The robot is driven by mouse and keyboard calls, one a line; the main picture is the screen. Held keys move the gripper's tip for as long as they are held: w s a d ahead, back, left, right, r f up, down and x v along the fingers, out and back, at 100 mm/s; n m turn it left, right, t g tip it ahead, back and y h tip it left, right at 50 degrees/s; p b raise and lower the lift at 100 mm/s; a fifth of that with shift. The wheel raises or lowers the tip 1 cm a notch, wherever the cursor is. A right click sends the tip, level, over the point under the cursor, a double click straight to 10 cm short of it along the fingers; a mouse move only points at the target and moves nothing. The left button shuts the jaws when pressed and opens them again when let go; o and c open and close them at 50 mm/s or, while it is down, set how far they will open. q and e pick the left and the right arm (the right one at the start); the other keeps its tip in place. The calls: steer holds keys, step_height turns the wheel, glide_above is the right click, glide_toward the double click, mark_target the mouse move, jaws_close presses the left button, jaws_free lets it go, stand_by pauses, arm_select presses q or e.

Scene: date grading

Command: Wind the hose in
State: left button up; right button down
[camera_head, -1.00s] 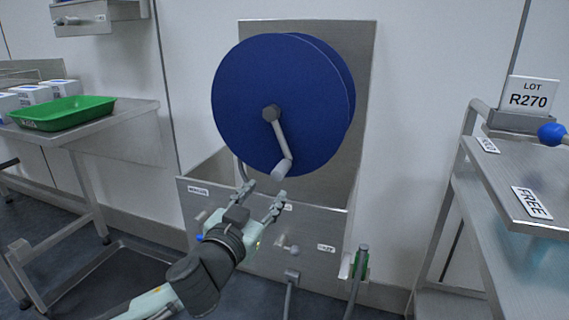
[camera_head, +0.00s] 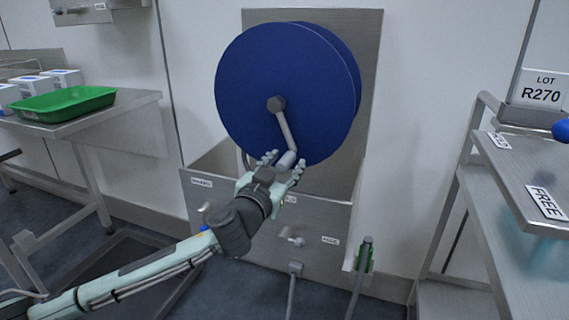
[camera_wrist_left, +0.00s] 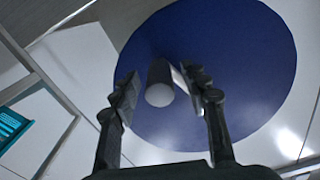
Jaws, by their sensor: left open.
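A large blue hose reel (camera_head: 250,75) is mounted on a steel back plate on the wall. A grey crank arm (camera_head: 285,128) runs from its hub down to a handle (camera_head: 287,160) at the lower right of the disc. My left gripper (camera_head: 284,164) is open, with its fingers on either side of the handle. In the left wrist view the handle's round end (camera_wrist_left: 159,94) shows between the two spread fingers (camera_wrist_left: 165,92), apart from both. A grey hose (camera_head: 356,290) hangs at the lower right of the steel box. My right gripper is not in view.
A steel box (camera_head: 320,222) with labels and small valves sits below the reel. A green tray (camera_head: 62,104) lies on the left table. A steel cart (camera_head: 515,175) with a FREE label stands at the right.

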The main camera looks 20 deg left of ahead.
arm_select(q)
jaws_close()
steer(key=shift+d, duration=0.1)
stand_by(0.4)
